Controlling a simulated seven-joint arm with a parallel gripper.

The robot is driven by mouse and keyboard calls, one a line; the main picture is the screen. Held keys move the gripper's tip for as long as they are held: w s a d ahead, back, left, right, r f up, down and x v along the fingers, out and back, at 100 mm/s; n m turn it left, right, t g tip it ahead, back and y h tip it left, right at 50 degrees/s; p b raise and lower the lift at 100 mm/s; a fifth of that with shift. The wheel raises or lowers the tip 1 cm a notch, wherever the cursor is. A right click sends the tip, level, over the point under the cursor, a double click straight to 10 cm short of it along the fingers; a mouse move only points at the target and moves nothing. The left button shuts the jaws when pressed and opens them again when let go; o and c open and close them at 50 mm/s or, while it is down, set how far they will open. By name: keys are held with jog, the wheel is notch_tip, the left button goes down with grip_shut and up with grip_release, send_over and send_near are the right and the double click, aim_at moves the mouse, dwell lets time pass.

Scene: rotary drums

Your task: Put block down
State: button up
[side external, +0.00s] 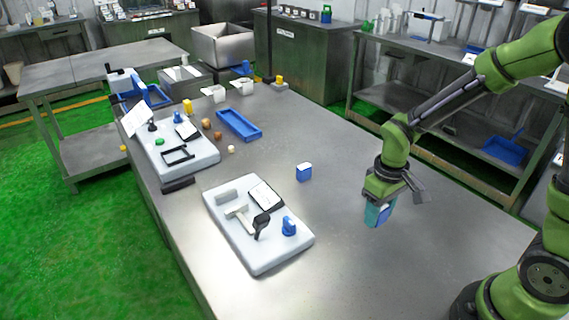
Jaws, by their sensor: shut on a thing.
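My gripper (388,203) is over the right part of the steel table (345,262). It is shut on a blue and teal block (375,215), whose top is partly hidden by the fingers. The held block is near the table top; I cannot tell whether it touches it. A second block (304,172), blue with a white top, stands on the table to the left of my gripper, apart from it.
A white board (262,258) with a black-handled lever and a blue knob lies left of the gripper. A second white board (200,160), a blue tray (239,125) and several small balls lie farther back. The table around the held block is clear.

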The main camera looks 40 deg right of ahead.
send_over(337, 206)
jog(key=shift+s+f, duration=0.1)
jog(key=shift+f, duration=2.25)
jog(key=shift+f, duration=0.1)
jog(key=o, duration=1.1)
notch_tip(337, 206, up, 12)
jog(key=s+a+r+m+t, duration=0.1)
jog(key=s+r+t, duration=0.1)
jog(key=s+r, duration=0.2)
jog(key=s+r+m+t+y, duration=0.1)
jog(key=s+r, duration=0.3)
jog(key=s, duration=0.4)
jog(key=s+a+r+m+t+y, duration=0.1)
jog(key=s+r+m+t, duration=0.1)
jog(key=s+r+t, duration=0.2)
jog(key=shift+s+a, duration=0.15)
jog(key=shift+s, duration=0.65)
jog(key=shift+s+a, duration=0.15)
jog(key=shift+s, duration=0.65)
